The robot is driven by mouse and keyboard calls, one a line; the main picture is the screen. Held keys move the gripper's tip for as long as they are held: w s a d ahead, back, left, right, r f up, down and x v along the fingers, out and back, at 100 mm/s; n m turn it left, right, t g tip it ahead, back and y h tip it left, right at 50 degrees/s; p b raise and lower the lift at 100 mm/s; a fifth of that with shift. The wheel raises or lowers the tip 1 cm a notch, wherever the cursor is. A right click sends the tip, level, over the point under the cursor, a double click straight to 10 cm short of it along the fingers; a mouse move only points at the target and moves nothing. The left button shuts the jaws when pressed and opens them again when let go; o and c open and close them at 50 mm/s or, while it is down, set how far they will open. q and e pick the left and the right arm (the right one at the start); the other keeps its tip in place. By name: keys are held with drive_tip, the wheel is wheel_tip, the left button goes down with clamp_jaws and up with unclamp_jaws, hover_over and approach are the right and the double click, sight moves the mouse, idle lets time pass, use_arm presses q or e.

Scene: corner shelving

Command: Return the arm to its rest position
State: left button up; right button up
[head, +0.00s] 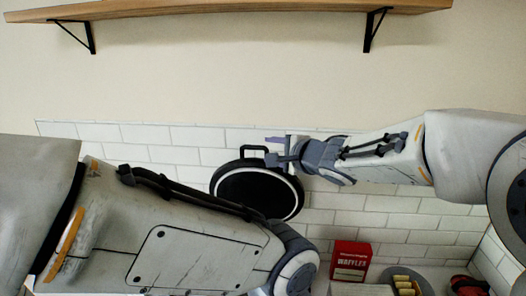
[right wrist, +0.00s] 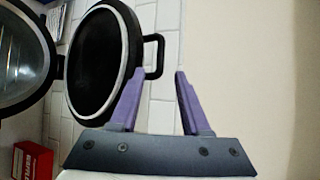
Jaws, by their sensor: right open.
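My right gripper (head: 276,149) is in the head view, with its arm coming in from the right. The lid (right wrist: 102,65) and handle (right wrist: 155,55) also show in the right wrist view, beyond the fingers; contact cannot be told. My left arm crosses the lower left of the head view; its gripper is out of frame.
A round dark-rimmed base (right wrist: 22,55) joins the lid at the left. A red waffles box (head: 351,261) stands low, near a plate of yellowish rolls (head: 404,283) and a red item (head: 467,285). A wooden shelf (head: 230,8) is overhead; the wall between is clear.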

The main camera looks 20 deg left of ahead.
drive_tip(key=shift+v, duration=0.8)
drive_tip(key=shift+f, duration=0.1)
drive_tip(key=s+d+f+n+g+h+b, duration=0.1)
drive_tip(key=s+d+f+n+h+b, duration=0.4)
drive_tip(key=f, duration=0.5)
drive_tip(key=s+d+f+n+g+h+b, duration=0.1)
drive_tip(key=s+d+f+n+h+b, duration=0.15)
drive_tip(key=s+d+f+b, duration=0.65)
drive_tip(key=s+d+f+n+g+b, duration=0.1)
drive_tip(key=s+d+f+n+g, duration=0.1)
drive_tip(key=s+f, duration=0.4)
drive_tip(key=s+d+f+n+g+h+b, duration=0.1)
drive_tip(key=s+d+f+n+g+b, duration=0.1)
drive_tip(key=s+f+n, duration=0.3)
drive_tip(key=s+d+f+n+g+h+b, duration=0.1)
drive_tip(key=s+d+f+n+g, duration=0.2)
drive_tip(key=s+f, duration=0.3)
drive_tip(key=shift+s+f+n+g, duration=0.4)
drive_tip(key=shift+s+n, duration=0.05)
drive_tip(key=shift+s, duration=0.7)
drive_tip(key=shift+d, duration=0.1)
